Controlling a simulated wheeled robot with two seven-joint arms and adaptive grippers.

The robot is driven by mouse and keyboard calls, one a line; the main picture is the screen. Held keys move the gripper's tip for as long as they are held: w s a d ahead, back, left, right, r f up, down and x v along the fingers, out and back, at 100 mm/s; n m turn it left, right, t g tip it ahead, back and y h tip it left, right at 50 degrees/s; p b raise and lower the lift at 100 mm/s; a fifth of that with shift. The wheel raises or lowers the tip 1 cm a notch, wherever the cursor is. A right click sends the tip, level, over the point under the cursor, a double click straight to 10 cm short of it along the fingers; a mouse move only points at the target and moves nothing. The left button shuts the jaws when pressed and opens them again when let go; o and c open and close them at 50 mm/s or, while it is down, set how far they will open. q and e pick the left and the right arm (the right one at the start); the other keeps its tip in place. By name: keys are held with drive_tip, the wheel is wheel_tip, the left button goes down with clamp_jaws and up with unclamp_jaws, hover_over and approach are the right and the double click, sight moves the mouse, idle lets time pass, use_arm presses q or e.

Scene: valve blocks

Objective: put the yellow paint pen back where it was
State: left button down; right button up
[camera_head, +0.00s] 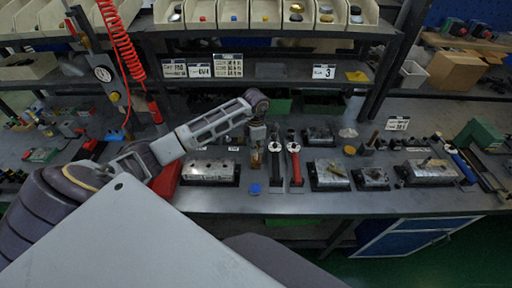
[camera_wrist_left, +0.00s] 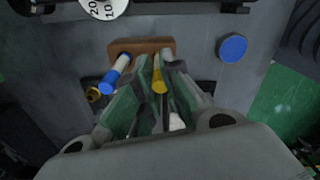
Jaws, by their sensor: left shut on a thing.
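The yellow paint pen (camera_wrist_left: 159,82) is between the green-padded fingers of my left gripper (camera_wrist_left: 143,92) in the left wrist view. The gripper is shut on it. A brown block (camera_wrist_left: 142,46) lies just past the fingertips, and I cannot tell whether the pen touches it. A blue-and-white pen (camera_wrist_left: 116,74) is beside the fingers on the left. In the head view my left gripper (camera_head: 257,143) points down over the bench, left of the red-handled tool. The pen is too small to make out there. My right gripper is not in view.
A blue disc (camera_wrist_left: 233,48) lies on the bench right of the block; it also shows in the head view (camera_head: 254,189). A red-handled tool (camera_head: 295,164) and several metal valve blocks (camera_head: 330,175) stand to the right. Another metal block (camera_head: 208,171) is on the left.

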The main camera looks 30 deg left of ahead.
use_arm(q)
drive_tip(key=c, duration=1.6)
unclamp_jaws()
drive_tip(key=shift+o, duration=0.3)
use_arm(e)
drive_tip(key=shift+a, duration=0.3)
use_arm(q)
drive_tip(key=shift+r, duration=0.25)
wheel_tip(320, 180, up, 12)
drive_tip(key=b, duration=0.2)
drive_tip(key=shift+f, duration=0.15)
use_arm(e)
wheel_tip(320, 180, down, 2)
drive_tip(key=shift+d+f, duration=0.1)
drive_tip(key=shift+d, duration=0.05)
